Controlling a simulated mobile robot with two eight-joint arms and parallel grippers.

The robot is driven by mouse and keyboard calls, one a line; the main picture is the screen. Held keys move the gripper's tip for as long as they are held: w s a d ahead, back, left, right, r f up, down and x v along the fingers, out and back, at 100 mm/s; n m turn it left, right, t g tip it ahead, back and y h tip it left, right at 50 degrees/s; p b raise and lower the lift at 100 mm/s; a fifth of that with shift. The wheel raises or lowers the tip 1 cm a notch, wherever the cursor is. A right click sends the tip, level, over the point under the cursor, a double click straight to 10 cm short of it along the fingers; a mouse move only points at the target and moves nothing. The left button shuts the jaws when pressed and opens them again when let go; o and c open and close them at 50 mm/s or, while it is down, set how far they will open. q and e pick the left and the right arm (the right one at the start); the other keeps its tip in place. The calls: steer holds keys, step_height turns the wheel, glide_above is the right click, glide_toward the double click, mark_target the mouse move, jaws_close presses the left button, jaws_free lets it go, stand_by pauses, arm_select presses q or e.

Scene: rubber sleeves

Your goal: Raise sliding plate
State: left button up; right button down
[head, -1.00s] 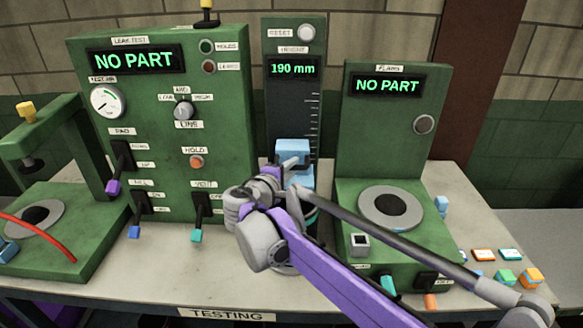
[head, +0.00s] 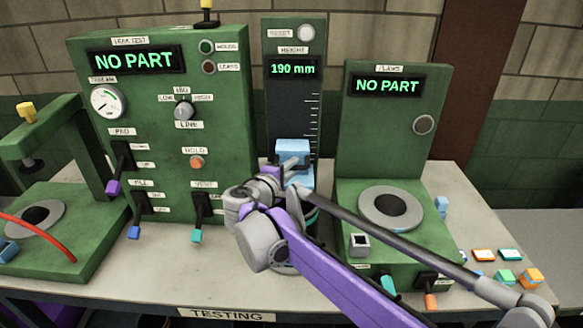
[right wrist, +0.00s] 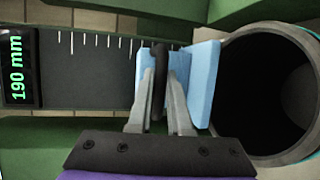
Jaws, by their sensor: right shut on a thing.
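The sliding plate (head: 293,150) is a light blue block on the dark scaled column of the height gauge (head: 284,95). The gauge display (head: 292,69) reads 190 mm. My right gripper (head: 290,165) is at the plate's front. In the right wrist view, the right gripper (right wrist: 160,105) has its fingers closed around a dark bar-like handle (right wrist: 158,80) next to the light blue plate (right wrist: 202,82). A dark hollow cylinder (right wrist: 268,92) stands just beyond the plate. My arm hides most of the gauge's lower part. My left gripper is not in view.
The leak test panel (head: 162,150) stands left of the gauge, with several levers. The flaws station (head: 392,130) stands to the right with a round grey ring (head: 366,222). Small coloured parts (head: 505,276) lie at the bench's right. The bench front (head: 110,272) is clear.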

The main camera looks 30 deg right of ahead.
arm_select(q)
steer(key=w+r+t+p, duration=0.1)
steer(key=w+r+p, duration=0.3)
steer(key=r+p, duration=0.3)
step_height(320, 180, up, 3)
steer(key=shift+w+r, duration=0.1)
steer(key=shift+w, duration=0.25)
arm_select(e)
step_height(320, 180, up, 16)
steer(key=shift+f, duration=0.25)
steer(key=shift+w, duration=0.1)
steer(key=c, duration=0.9)
jaws_free()
steer(key=shift+r, duration=0.1)
steer(key=shift+o, duration=0.3)
steer(key=shift+a, duration=0.1)
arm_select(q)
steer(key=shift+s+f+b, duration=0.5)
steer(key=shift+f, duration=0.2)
arm_select(e)
steer(key=v, duration=1)
steer(key=shift+s+a, duration=0.2)
steer(key=shift+s, duration=0.15)
